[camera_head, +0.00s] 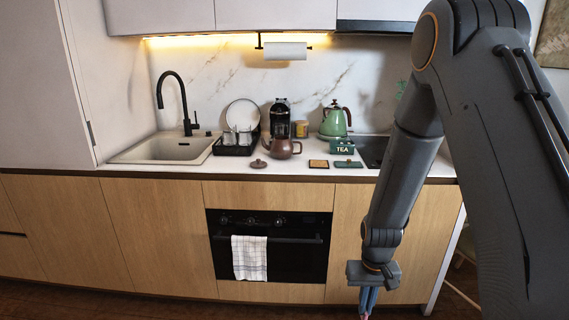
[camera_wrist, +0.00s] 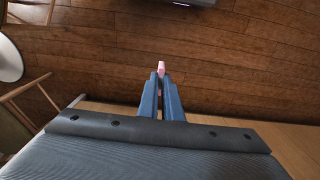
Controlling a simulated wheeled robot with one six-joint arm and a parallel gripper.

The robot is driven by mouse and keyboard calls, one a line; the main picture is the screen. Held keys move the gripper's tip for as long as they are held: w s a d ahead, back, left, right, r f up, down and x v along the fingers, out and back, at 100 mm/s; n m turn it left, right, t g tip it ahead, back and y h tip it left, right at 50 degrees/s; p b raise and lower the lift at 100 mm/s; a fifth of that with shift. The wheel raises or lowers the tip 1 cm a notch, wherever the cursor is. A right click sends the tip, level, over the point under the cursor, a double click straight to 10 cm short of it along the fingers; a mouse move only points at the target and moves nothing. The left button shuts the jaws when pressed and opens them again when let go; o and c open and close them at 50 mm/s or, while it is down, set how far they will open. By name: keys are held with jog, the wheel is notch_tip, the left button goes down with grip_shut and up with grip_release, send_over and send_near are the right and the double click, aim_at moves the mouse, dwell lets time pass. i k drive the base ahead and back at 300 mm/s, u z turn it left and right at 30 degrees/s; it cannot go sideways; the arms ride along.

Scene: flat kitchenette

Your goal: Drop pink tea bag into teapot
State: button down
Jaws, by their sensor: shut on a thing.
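My gripper (camera_head: 368,301) hangs low in front of the cabinets, pointing down, at the bottom edge of the head view. In the wrist view its blue fingers (camera_wrist: 162,78) are closed on the pink tea bag (camera_wrist: 161,66), which sticks out past the fingertips. The brown teapot (camera_head: 282,149) stands upright on the counter, well up and left of my gripper. A brown lid (camera_head: 258,163) lies on the counter beside it. The inside of the teapot cannot be seen.
A green TEA box (camera_head: 342,147), its dark green lid (camera_head: 348,164) and a coaster (camera_head: 318,164) sit right of the teapot. Behind are a coffee machine (camera_head: 280,117) and a green kettle (camera_head: 335,120). A dish rack (camera_head: 236,145) and sink (camera_head: 165,148) are left. The counter's front edge is above my gripper.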

aim_at(279, 155)
jog(key=u, duration=0.55)
jog(key=i, duration=0.35)
jog(key=u, duration=0.7)
jog(key=i, duration=1.1)
jog(key=z, duration=0.5)
